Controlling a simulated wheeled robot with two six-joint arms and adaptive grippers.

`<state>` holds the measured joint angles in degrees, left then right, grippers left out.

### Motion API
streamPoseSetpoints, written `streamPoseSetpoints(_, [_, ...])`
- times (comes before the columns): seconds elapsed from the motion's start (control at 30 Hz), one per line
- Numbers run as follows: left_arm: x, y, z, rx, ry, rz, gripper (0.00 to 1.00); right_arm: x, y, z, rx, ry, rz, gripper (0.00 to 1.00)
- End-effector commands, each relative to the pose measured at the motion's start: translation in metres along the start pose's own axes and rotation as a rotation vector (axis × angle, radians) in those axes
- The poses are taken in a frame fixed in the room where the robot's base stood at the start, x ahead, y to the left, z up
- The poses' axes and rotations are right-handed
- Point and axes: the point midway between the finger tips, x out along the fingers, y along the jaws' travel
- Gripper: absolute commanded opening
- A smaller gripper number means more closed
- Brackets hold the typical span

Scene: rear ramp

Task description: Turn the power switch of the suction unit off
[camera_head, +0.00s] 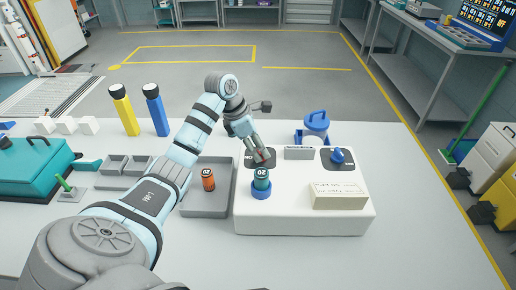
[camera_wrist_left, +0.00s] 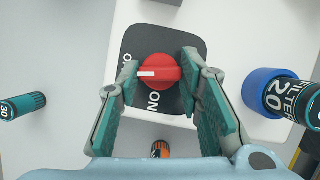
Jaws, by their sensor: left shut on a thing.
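The white suction unit (camera_head: 300,218) stands on the bench. Its power switch is a red knob (camera_wrist_left: 160,72) on a dark plate (camera_wrist_left: 135,42), with a white mark (camera_wrist_left: 146,74) pointing left in the left wrist view. The mark lies between ON, printed below the knob, and partly hidden lettering at the upper left. My left gripper (camera_head: 259,151) is at the switch from above, its fingers shut on the red knob; in the left wrist view the fingers (camera_wrist_left: 165,85) stand on either side of it. My right gripper is not in view.
A teal filter jar (camera_head: 261,180) in a blue ring stands close in front of the switch. A blue knob (camera_head: 338,156) and a cream note block (camera_head: 338,197) are on the unit's right. A grey tray (camera_head: 207,209) holds an orange cylinder (camera_head: 208,178). The bench's front right is clear.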

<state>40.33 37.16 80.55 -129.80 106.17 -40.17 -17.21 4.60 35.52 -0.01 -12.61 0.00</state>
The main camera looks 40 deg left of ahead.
Motion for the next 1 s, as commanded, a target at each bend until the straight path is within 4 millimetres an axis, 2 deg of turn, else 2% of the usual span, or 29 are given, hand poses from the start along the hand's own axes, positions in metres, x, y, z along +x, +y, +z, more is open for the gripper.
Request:
streamPoseSetpoints(0.4, [0.0004, 0.0010, 0.0004, 0.187, -0.001, -0.078, 0.05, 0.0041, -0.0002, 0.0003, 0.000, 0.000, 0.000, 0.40])
streamPoseSetpoints(0.93, [0.0002, 0.0010, 0.0005, 0.213, 0.000, -0.088, 0.05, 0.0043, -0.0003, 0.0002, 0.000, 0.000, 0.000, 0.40])
streamPoseSetpoints(0.97, [0.0003, 0.0010, 0.0005, 0.213, 0.000, -0.088, 0.38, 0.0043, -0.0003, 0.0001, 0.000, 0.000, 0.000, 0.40])
streamPoseSetpoints(1.0, [0.0002, 0.0010, 0.0004, 0.212, 0.000, -0.088, 0.44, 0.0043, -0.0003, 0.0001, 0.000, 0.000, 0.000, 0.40])
